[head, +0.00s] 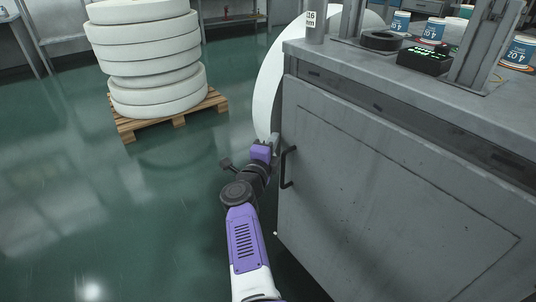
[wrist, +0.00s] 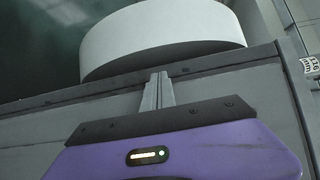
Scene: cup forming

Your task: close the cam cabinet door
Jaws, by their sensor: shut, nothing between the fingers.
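The cam cabinet (head: 400,78) is grey and stands at the right in the head view. Its grey door (head: 390,180) fills the front and has a dark bar handle (head: 286,167) near its left edge. My gripper (head: 275,141) is at the door's left edge, just left of and above the handle. In the wrist view the fingers (wrist: 158,90) are together and empty, in front of a grey panel edge. Whether they touch it is unclear.
A large white roll (head: 268,85) stands behind the cabinet's left side, close beyond my gripper. A pallet (head: 175,117) with stacked white rolls is at the back left. Cups (head: 433,31) and a dark device (head: 425,59) sit on the cabinet top. The green floor at left is clear.

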